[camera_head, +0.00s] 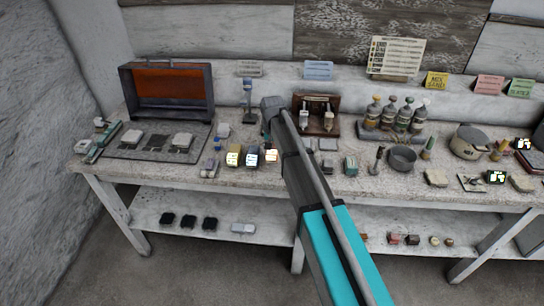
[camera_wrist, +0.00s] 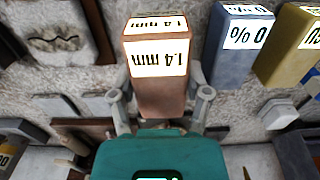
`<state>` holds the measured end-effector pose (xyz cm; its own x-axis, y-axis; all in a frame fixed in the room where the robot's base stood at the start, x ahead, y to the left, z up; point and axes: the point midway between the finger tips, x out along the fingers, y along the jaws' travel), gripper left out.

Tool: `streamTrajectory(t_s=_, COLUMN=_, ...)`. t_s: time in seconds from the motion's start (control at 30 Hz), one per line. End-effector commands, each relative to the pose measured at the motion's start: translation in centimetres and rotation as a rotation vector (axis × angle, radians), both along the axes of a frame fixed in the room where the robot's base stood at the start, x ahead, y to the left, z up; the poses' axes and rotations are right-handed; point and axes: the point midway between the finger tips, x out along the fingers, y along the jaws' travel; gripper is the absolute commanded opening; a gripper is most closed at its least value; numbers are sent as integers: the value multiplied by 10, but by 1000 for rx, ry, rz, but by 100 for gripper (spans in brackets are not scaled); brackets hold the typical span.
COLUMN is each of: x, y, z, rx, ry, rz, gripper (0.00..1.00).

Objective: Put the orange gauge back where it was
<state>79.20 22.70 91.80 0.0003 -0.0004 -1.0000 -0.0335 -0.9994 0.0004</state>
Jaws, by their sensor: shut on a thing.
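The orange gauge, a copper-orange block with a white "1.4 mm" label, stands in the middle of the wrist view (camera_wrist: 160,98). My gripper (camera_wrist: 162,104) is shut on it, one finger at each side. In the head view the orange gauge (camera_head: 271,157) shows at the left edge of my arm, which hides most of my gripper. A dark blue block labelled "0 %" (camera_head: 252,160) and a yellow block (camera_head: 233,160) stand in a row to its left. I cannot tell whether the gauge touches the bench.
The bench (camera_head: 340,186) is crowded. An open case with an orange lid lining (camera_head: 165,88) stands at the back left. Several bottles (camera_head: 397,112) stand in a rack behind a grey bowl (camera_head: 402,157). Small boxes lie close by.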

Motion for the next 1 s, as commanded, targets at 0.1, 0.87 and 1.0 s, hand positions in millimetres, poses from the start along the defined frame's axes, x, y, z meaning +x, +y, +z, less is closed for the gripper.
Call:
streamTrajectory(t_s=0.1, x=7, y=2, z=-11, rx=0, ry=0, rz=0, gripper=24)
streamTrajectory(t_s=0.87, x=5, y=1, z=-37, rx=0, ry=0, rz=-1, gripper=24)
streamTrajectory(t_s=1.0, x=5, y=1, z=-40, rx=0, ry=0, rz=-1, gripper=24)
